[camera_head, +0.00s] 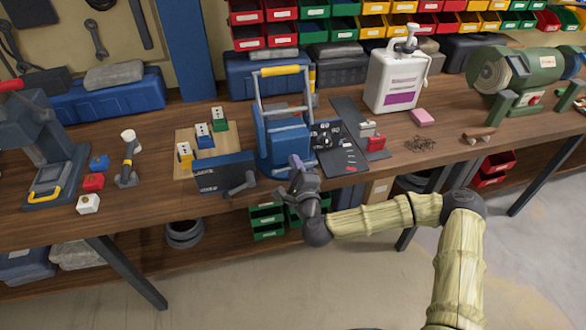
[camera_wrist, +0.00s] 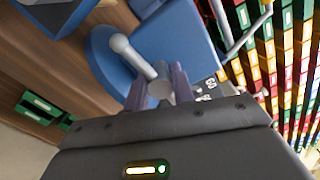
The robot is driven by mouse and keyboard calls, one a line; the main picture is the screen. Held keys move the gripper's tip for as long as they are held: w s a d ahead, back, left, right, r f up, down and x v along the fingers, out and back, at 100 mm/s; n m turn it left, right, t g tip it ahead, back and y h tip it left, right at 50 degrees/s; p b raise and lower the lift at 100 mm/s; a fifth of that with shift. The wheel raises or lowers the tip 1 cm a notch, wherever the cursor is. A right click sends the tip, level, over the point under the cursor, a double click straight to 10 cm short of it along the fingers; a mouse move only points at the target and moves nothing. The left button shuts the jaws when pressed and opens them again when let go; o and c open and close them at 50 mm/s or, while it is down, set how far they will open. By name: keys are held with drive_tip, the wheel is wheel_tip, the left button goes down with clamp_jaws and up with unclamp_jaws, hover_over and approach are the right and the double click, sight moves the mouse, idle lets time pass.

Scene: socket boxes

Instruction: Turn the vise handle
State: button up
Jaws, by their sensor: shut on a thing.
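A blue vise-like body (camera_head: 283,143) stands near the front edge of the workbench, with a tall silver frame around it. In the wrist view the blue body (camera_wrist: 190,35) fills the upper middle, with a round blue disc on its front. A grey bar handle (camera_wrist: 136,57) with a ball end crosses the disc. My gripper (camera_wrist: 160,90) is shut on the handle's lower end, one finger on each side. In the head view my gripper (camera_head: 297,167) is at the front of the blue body and hides most of the handle.
A dark blue box (camera_head: 222,174) with a grey crank is close on the left. A black tool panel (camera_head: 336,150) lies to the right. A white container (camera_head: 397,82) and a green grinder (camera_head: 520,75) stand farther right. Green bins (camera_head: 267,221) sit below the bench.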

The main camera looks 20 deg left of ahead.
drive_tip(key=shift+s+f+m, duration=0.1)
drive_tip(key=shift+f+m, duration=0.15)
drive_tip(key=shift+m, duration=0.25)
drive_tip(key=o, duration=1)
drive_tip(key=shift+r, duration=0.1)
drive_tip(key=shift+d, duration=0.1)
drive_tip(key=shift+r, duration=0.1)
